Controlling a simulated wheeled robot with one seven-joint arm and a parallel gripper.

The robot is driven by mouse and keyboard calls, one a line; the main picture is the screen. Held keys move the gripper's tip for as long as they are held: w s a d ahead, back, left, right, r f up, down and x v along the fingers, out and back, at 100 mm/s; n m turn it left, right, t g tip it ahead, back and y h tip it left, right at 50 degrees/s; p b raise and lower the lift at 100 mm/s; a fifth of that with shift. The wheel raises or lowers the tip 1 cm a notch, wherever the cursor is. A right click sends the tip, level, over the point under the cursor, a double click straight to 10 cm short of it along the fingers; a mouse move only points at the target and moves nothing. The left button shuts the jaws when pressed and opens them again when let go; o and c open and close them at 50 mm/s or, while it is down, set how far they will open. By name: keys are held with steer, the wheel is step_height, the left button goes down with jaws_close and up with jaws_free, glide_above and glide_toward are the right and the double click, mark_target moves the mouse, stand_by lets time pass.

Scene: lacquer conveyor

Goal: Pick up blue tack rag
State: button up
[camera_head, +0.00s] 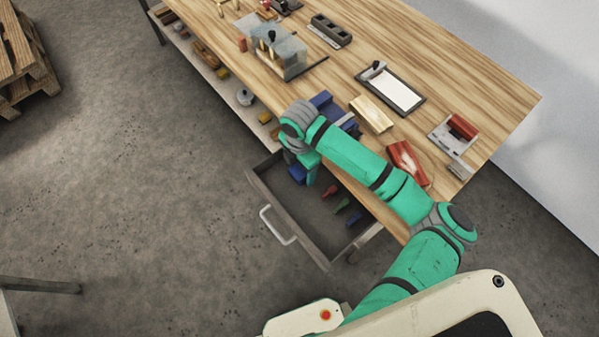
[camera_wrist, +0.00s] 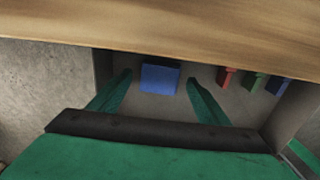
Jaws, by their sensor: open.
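The blue tack rag (camera_wrist: 160,78) is a small blue block on the floor of the open drawer. In the wrist view it shows between my open fingers, a little nearer the left one. In the head view part of it (camera_head: 297,173) shows beside my gripper (camera_head: 310,173), near the drawer's back left end. In the wrist view my gripper (camera_wrist: 160,90) is open, with a finger on each side of the rag and no visible contact. I cannot tell how far above the rag the fingertips are.
The open drawer (camera_head: 283,222) also holds a red item (camera_head: 329,191), a green item (camera_head: 341,206) and a blue item (camera_head: 355,218) to the right. The wooden tabletop (camera_wrist: 160,30) overhangs close beyond my fingers. A white drawer handle (camera_head: 277,226) faces the open floor.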

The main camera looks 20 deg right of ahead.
steer(key=shift+f, duration=0.35)
steer(key=shift+c, duration=0.3)
steer(key=c, duration=1.1)
